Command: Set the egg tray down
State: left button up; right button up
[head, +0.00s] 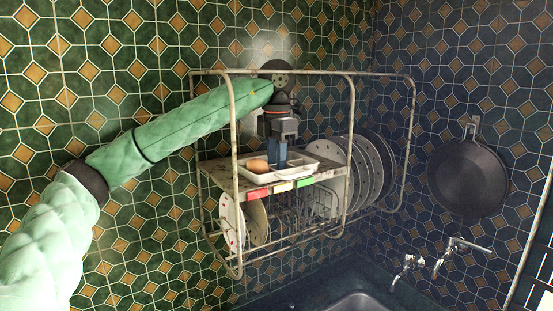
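The white egg tray (297,174) is at the left end of the wire dish rack, level with the rack's small shelf (218,173). I cannot tell whether it rests on the shelf or is just above it. One brown egg (258,165) lies in its left part. My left gripper (276,164) points down, its blue fingers close together at the middle of the tray. Whether they are shut on a part of the tray is too small to tell. My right gripper is not in view.
The wire rack (352,130) hangs on the tiled wall, its bars around my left gripper. Several plates (366,170) stand at its right, others (231,222) below the shelf. Red (258,194) and green (305,182) labels mark the shelf front. A pan (467,178) hangs right, above taps (460,247) and a sink (360,303).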

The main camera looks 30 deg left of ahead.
pick_arm(q)
jog(key=shift+r, duration=0.15)
jog(key=shift+r+b, duration=0.5)
jog(key=shift+r, duration=0.65)
notch_tip(320, 180, up, 10)
jog(key=b, duration=0.2)
jog(key=shift+f+b, duration=0.2)
jog(key=shift+b, duration=0.15)
